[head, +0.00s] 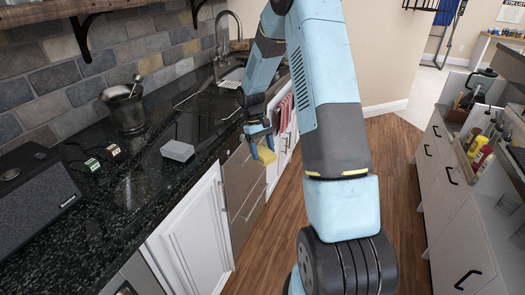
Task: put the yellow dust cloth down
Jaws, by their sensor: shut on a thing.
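My gripper (262,148) is in the middle of the head view, in front of the drawers on the left counter's front. It points down and is shut on the yellow dust cloth (267,156). Only a small yellow patch of the cloth shows between and behind the blue fingers. The cloth is held in the air beside the counter's edge, above the floor. I cannot tell its full shape.
The dark speckled counter (110,235) holds a grey box (178,150), a mortar (125,108), a speaker (35,190) and small boxes. A sink (235,74) lies farther back. Right, a white cabinet (455,205) carries bottles. Wooden floor (393,160) between is clear.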

